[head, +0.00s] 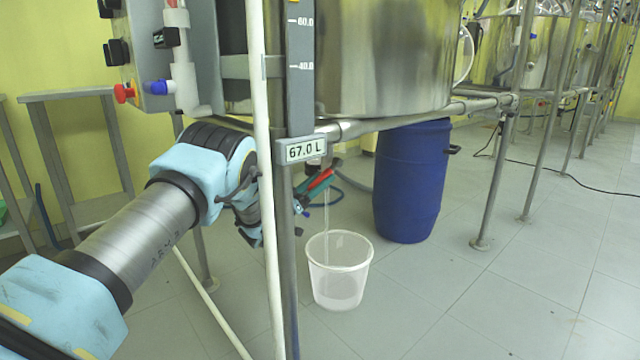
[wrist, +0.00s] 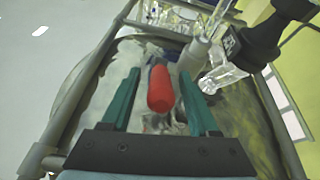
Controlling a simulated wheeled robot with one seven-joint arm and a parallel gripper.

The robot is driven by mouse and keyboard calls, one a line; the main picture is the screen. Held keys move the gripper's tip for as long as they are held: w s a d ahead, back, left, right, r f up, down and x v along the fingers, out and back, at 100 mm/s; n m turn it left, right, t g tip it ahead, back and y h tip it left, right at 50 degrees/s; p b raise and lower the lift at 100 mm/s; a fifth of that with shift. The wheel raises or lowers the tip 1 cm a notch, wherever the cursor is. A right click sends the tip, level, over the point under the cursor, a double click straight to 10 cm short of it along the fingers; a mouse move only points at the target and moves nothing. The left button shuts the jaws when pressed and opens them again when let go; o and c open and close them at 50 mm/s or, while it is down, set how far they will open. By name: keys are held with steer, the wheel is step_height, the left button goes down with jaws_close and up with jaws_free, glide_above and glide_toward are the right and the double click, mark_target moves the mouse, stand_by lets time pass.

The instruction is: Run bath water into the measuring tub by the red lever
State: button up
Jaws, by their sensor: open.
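The red lever (head: 321,179) sits under the steel bath (head: 385,60), beside the display post. In the wrist view the red lever (wrist: 160,90) lies between the two green fingers of my gripper (wrist: 159,74), with a gap visible on both sides. In the head view my gripper (head: 315,184) is open around the lever, partly hidden by the post. The measuring tub (head: 338,252), a translucent white bucket, stands upright on the floor below. A thin clear stream falls into it, and some liquid shows in its lower part. The display (head: 306,150) reads 67.0 L.
A blue barrel (head: 411,182) stands behind and right of the tub. A white pipe (head: 264,200) and steel frame legs stand in front of my gripper. A control box with a red knob (head: 123,92) is at upper left. The tiled floor right of the tub is clear.

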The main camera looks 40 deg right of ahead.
steer(key=shift+d, duration=0.1)
jaws_close()
stand_by(0.5)
stand_by(0.9)
